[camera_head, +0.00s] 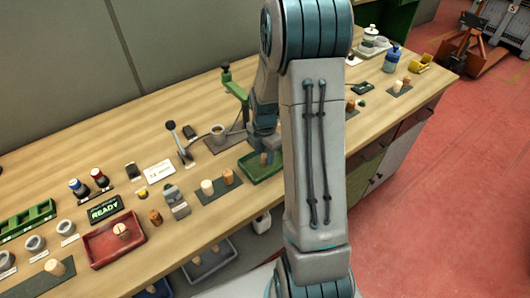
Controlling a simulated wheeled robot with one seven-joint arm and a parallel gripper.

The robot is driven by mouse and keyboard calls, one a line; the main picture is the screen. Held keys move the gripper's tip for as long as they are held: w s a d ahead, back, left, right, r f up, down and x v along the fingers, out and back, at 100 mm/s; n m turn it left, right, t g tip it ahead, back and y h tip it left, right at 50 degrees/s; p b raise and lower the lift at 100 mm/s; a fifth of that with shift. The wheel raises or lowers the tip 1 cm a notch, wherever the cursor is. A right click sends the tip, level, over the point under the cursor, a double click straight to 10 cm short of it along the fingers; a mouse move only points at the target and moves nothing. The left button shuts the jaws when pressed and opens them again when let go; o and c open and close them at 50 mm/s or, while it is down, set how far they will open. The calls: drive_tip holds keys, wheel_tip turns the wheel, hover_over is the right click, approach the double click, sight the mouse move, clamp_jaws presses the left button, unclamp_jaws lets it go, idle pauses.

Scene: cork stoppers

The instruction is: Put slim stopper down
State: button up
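My gripper (264,152) points down over the green tray (254,175) in the middle of the bench, partly behind my own arm. A small tan piece, possibly the slim stopper (264,158), shows at the fingertips, low over the tray. It is too small to tell whether the fingers are closed on it or whether it touches the tray. Other cork stoppers stand about: a pale one (207,187) and a brown one (228,177) on a dark mat (218,194) left of the tray, and another brown one (155,216) farther left.
A red tray (115,240) holds a round pale piece. My arm hides part of the bench (130,130) to the right. Bare wood lies along the back.

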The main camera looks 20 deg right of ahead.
sight(265, 155)
drive_tip(key=shift+r, duration=0.1)
wheel_tip(265, 155, up, 11)
drive_tip(key=s+a+r+m+t, duration=0.1)
drive_tip(key=s+a+r+m, duration=0.3)
drive_tip(key=s+m, duration=0.5)
drive_tip(key=s+a+r+m+t, duration=0.2)
drive_tip(key=s+a+r+m, duration=0.3)
drive_tip(key=s+m, duration=0.4)
drive_tip(key=shift+s+a+m+b, duration=0.15)
drive_tip(key=shift+a+m+b, duration=0.35)
drive_tip(key=shift+m, duration=1)
drive_tip(key=shift+a, duration=0.1)
